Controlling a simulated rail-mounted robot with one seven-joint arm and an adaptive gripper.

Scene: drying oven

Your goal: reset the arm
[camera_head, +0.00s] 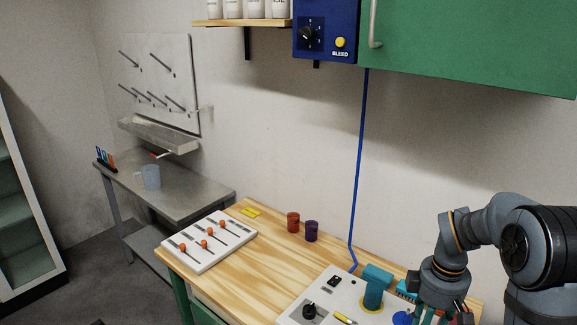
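My arm comes in from the right edge and bends down over the right end of the wooden table (275,255). My gripper (440,315) points down at the bottom edge, above or beside a white control panel (318,293). Its fingertips are cut off by the frame, so I cannot see its opening or whether it holds anything. A teal cylinder (373,294) on a yellow ring and a blue knob (402,317) are just left of the gripper.
A white slider board (205,247) with several orange knobs lies on the table's left. A green cabinet (470,45) with a blue panel (326,28) hangs above. The table's middle is clear.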

